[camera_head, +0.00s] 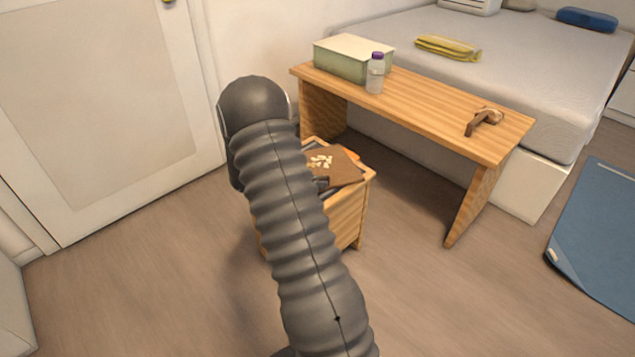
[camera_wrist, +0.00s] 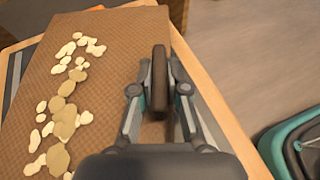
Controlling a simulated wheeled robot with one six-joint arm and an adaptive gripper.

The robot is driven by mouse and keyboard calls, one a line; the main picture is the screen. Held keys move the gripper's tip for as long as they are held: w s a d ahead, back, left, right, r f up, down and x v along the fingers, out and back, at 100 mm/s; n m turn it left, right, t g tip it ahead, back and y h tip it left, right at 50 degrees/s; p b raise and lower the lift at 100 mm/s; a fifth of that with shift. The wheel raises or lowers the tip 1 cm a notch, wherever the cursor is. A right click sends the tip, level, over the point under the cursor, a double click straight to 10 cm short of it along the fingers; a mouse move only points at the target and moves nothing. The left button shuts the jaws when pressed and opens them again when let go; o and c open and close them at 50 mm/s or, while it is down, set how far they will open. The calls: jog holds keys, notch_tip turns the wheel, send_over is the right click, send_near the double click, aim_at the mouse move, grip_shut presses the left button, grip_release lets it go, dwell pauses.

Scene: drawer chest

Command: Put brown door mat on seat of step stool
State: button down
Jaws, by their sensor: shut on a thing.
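In the wrist view the mat (camera_wrist: 112,55) is flat and large, beside the wooden rim (camera_wrist: 217,90) of that piece. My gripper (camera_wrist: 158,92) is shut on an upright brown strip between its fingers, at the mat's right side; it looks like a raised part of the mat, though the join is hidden.
A wooden bench (camera_head: 430,105) stands behind, with a green box (camera_head: 345,62), a bottle (camera_head: 375,75) and a brown tool-like object (camera_head: 484,121). A bed (camera_head: 540,70) is beyond it. A blue mat (camera_head: 605,235) lies at right. The floor in front is clear.

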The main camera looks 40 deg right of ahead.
jog(key=c, duration=1.2)
grip_release()
